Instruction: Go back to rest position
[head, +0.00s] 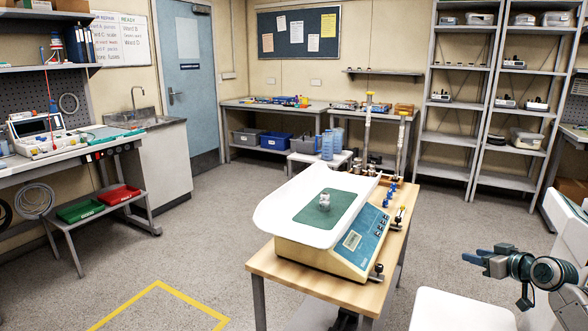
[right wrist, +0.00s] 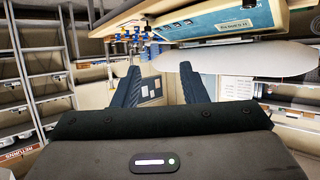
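My right gripper (head: 476,257) is at the right of the head view, right of the wooden table and apart from it. Its dark blue fingers point left. The right wrist view shows the two fingers spread apart with nothing between them (right wrist: 160,88). I cannot make out my left gripper in the head view. A scale-like device (head: 335,253) with a white tray (head: 283,217) stands on the wooden table (head: 262,262). A small grey object (head: 324,200) rests on the tray's green mat (head: 318,219).
Blue fittings (head: 388,200) line the wooden table's right side. A white surface (head: 455,312) is below my right gripper. A workbench (head: 60,150) stands left, a back bench (head: 275,108) and shelves (head: 450,107) behind. The grey floor (head: 195,245) left of the table is clear.

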